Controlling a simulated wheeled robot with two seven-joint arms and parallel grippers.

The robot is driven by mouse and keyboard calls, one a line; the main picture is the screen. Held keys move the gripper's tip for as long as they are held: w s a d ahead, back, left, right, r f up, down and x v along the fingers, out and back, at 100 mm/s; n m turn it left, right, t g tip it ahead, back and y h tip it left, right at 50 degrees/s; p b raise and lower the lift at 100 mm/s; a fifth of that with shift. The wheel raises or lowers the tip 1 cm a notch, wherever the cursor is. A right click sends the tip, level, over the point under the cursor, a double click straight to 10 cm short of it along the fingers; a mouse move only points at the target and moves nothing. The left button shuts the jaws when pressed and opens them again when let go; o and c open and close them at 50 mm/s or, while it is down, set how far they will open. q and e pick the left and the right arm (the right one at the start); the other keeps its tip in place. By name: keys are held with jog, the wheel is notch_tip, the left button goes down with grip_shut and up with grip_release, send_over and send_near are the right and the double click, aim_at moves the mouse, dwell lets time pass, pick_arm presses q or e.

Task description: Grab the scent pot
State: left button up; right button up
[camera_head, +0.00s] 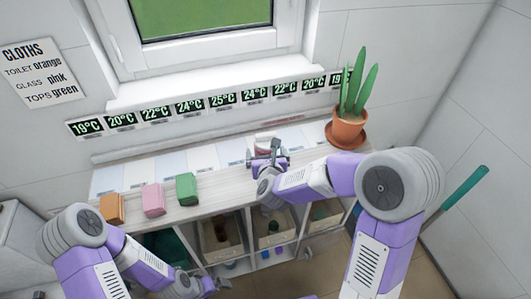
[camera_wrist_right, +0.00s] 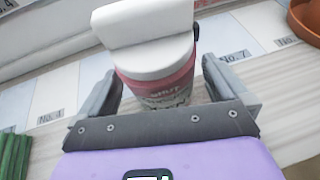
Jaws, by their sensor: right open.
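The scent pot is a pink-red jar with a white lid and dark print, seen in the right wrist view (camera_wrist_right: 158,78). In the head view it shows small at the back of the counter (camera_head: 264,140), partly hidden by my right gripper (camera_head: 268,156). In the right wrist view my right gripper (camera_wrist_right: 165,92) is open, with one finger on each side of the pot and a gap beside each. My left gripper (camera_head: 218,284) is low, in front of the shelves, too small to tell its jaws.
Orange (camera_head: 112,207), pink (camera_head: 153,199) and green (camera_head: 187,189) cloths lie on the counter (camera_head: 230,195) at left. A potted plant (camera_head: 348,129) stands at the right end. Open shelves with bins (camera_head: 222,240) are below. A window sill is behind.

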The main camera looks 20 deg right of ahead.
jog(key=shift+x, duration=0.8)
jog(key=shift+c, duration=0.5)
jog(key=shift+r, duration=0.1)
jog(key=c, duration=1.1)
